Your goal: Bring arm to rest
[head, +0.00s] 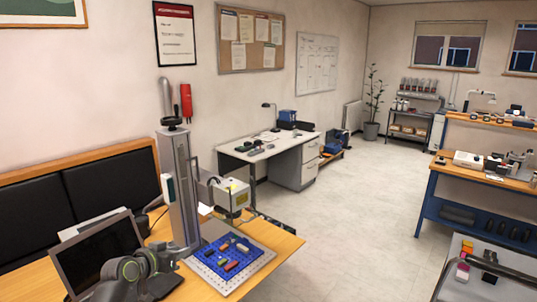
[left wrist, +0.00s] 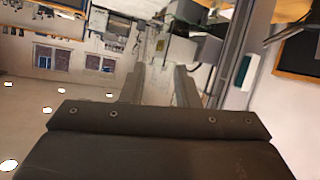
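My left arm comes in at the lower left of the head view. Its gripper (head: 187,251) is at the foot of the laser marker's column, above the wooden desk (head: 270,240), beside the blue work plate. In the left wrist view the two fingers (left wrist: 159,87) stand apart with nothing held between them, so it is open. The laser marker (head: 185,185) is a tall grey column with a light-coloured head (head: 230,195) reaching out over the plate. My right gripper is not seen.
A blue plate (head: 222,243) with several small coloured pieces lies on a white perforated board (head: 262,262) right of the gripper. A dark monitor (head: 108,254) stands behind my left arm. A grey cart (head: 462,248) with coloured blocks is at lower right. The floor (head: 350,200) between is clear.

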